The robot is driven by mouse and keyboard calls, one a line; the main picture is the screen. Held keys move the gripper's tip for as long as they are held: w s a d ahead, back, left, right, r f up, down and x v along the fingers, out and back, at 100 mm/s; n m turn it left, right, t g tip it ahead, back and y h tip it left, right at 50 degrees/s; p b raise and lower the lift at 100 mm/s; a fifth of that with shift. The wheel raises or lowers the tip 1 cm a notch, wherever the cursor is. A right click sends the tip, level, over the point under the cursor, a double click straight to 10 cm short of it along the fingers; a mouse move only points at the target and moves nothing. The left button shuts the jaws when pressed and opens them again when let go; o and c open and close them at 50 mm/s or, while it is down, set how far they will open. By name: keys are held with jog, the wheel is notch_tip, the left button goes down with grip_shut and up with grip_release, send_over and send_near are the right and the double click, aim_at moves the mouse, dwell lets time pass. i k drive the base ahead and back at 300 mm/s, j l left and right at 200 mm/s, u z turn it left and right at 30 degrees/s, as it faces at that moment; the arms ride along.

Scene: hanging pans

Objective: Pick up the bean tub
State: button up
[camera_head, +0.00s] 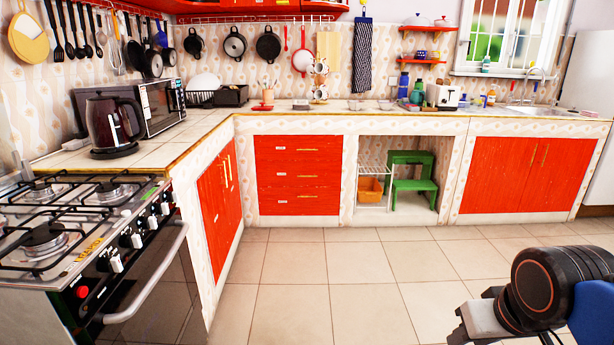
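I cannot make out a tub that is clearly marked as holding beans. An orange tub (370,190) sits low in the open bay under the counter, beside a green step stool. Small items on the counter are too small to tell apart. Part of my arm shows at the bottom right, with a black round joint and a blue section. No gripper fingers show, so I cannot see what they hold.
A gas stove (75,235) stands at the left front, with a dark kettle (113,124) and a microwave (158,105) behind it. The green stool (413,181) is in the open bay. A toaster (447,96) stands on the back counter. The tiled floor ahead is clear.

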aim_at(298, 102)
jog(key=i, duration=1.7)
